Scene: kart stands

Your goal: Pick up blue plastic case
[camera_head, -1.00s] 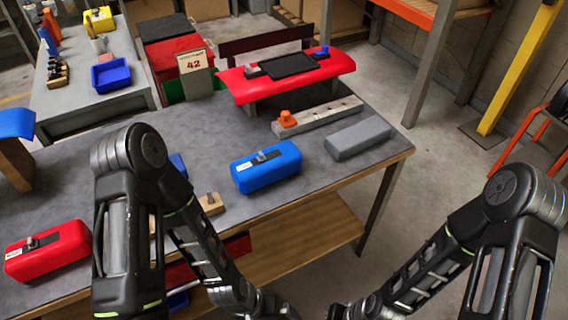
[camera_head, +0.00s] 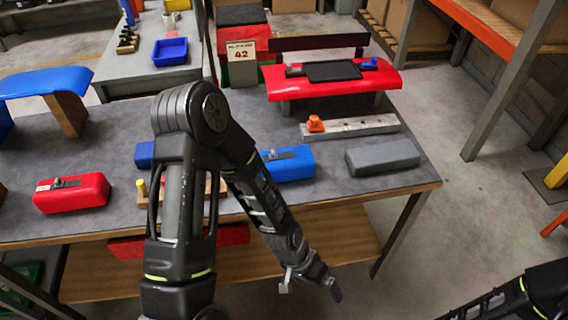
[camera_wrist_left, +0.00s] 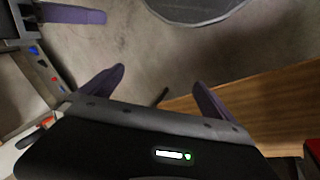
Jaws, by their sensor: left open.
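The blue plastic case (camera_head: 294,164) lies on the grey workbench (camera_head: 330,187), right of its middle. My left arm hides its left end. My left gripper (camera_head: 310,287) hangs below and in front of the bench edge, open and empty, apart from the case. In the left wrist view its two purple fingers (camera_wrist_left: 160,88) are spread over the floor and a wooden board; the case is not in that view. My right arm enters at the lower right with its gripper outside the head view. A purple finger (camera_wrist_left: 70,13) at the wrist view's top left looks like my right gripper's.
A red case (camera_head: 72,193) lies left and a grey block (camera_head: 383,157) right of the blue case. Behind are a metal bar (camera_head: 350,127) with an orange part and a red curved stand (camera_head: 335,82). A wooden shelf (camera_head: 340,240) runs under the bench.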

